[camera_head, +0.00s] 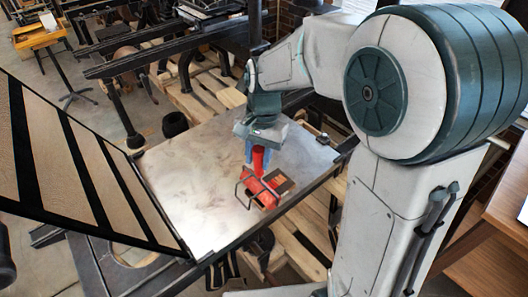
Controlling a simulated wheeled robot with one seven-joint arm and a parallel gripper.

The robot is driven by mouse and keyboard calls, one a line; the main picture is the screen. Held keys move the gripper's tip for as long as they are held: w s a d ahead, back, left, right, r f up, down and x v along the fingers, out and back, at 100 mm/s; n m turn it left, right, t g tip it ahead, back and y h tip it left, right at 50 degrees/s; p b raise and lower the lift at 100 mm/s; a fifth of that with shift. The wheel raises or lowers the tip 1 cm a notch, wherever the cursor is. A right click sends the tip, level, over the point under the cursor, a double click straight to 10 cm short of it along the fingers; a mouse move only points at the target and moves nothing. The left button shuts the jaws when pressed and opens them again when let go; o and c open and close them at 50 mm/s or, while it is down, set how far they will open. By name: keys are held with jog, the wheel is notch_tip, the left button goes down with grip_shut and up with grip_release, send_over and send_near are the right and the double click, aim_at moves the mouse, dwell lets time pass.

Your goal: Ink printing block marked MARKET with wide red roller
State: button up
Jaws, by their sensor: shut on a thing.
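My gripper (258,157) points down over the metal press bed (190,180) and is shut on the upright red handle of the wide red roller (261,190). The roller's dark wire frame and red cylinder show below my gripper, low over the bed. A small brown block (283,181) lies on the bed, right beside or partly under the roller. I cannot read any marking on it. Whether the roller touches the block is too small to tell.
The bed left of the roller is bare. A slanted dark frame with tan strips (80,150) rises at the left. A small dark object (323,139) sits at the bed's right corner. Wooden pallets (205,95) and dark press parts stand behind. A wooden table (505,215) is at right.

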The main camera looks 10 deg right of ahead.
jog(key=shift+s+a, duration=0.35)
jog(key=shift+a, duration=0.05)
jog(key=shift+w+d+p, duration=0.75)
jog(key=shift+w+d, duration=2.2)
jog(key=shift+d, duration=1.25)
jog(key=shift+s+a+b, duration=0.1)
jog(key=shift+s+a, duration=0.85)
jog(key=shift+a, duration=0.45)
jog(key=shift+s+a+b, duration=0.15)
jog(key=shift+s+a, duration=0.85)
jog(key=shift+a, duration=0.45)
jog(key=shift+s+a+b, duration=0.1)
jog(key=shift+s+a, duration=0.85)
jog(key=shift+a, duration=0.45)
jog(key=shift+r, duration=0.1)
jog(key=shift+r+p, duration=1.95)
jog(key=shift+r, duration=0.55)
